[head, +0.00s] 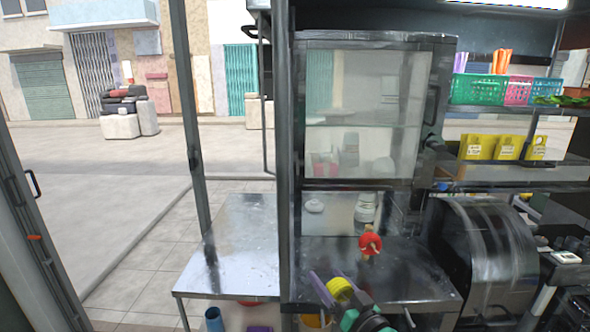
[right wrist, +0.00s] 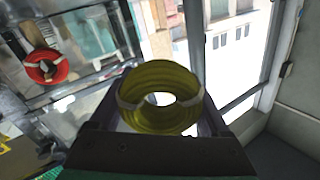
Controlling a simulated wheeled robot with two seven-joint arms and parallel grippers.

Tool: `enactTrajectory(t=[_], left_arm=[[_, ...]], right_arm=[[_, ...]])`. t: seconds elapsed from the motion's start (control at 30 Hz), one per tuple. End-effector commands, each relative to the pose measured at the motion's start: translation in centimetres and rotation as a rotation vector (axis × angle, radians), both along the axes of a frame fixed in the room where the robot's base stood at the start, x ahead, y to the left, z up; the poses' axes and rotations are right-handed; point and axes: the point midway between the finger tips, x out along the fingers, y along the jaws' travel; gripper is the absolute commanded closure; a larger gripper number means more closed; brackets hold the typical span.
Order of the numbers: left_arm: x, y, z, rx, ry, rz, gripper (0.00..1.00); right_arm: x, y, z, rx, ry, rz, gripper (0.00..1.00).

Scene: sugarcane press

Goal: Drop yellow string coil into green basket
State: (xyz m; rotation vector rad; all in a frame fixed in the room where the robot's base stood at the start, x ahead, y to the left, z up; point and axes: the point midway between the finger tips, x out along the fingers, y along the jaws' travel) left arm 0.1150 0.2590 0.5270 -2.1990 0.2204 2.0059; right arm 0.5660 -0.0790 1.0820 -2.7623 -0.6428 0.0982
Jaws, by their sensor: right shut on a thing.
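The yellow string coil (head: 341,289) is in my right gripper (head: 334,292), low in the middle of the head view, in front of the metal counter. In the right wrist view the coil (right wrist: 157,76) is a ribbed ring with pale ties, between the fingers of my right gripper (right wrist: 162,100). The green basket (head: 477,90) stands on the upper shelf at the right, well above and to the right of the gripper. Its inside is hidden. My left gripper is not in view.
A red coil (head: 370,244) is at the counter (head: 415,278) beyond my gripper; it also shows in the right wrist view (right wrist: 46,68). Pink (head: 518,91) and teal (head: 546,92) baskets adjoin the green one. Yellow boxes (head: 476,147) fill the shelf below. A glass cabinet (head: 360,90) stands left of the shelves.

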Motion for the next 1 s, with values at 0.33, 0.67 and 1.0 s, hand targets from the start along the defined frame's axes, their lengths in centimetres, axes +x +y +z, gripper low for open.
enactTrajectory(t=[0.33,0.67,1.0], left_arm=[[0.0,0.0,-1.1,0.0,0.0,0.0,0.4],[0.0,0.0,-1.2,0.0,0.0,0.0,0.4],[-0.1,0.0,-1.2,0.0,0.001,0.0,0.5]], right_arm=[[-14.5,-6.5,-12.6,-0.003,0.015,-0.345,0.75],[-19.4,-9.0,-14.1,0.0,0.001,-0.46,0.75],[-19.3,-9.0,-14.1,0.001,0.004,-0.458,0.75]])
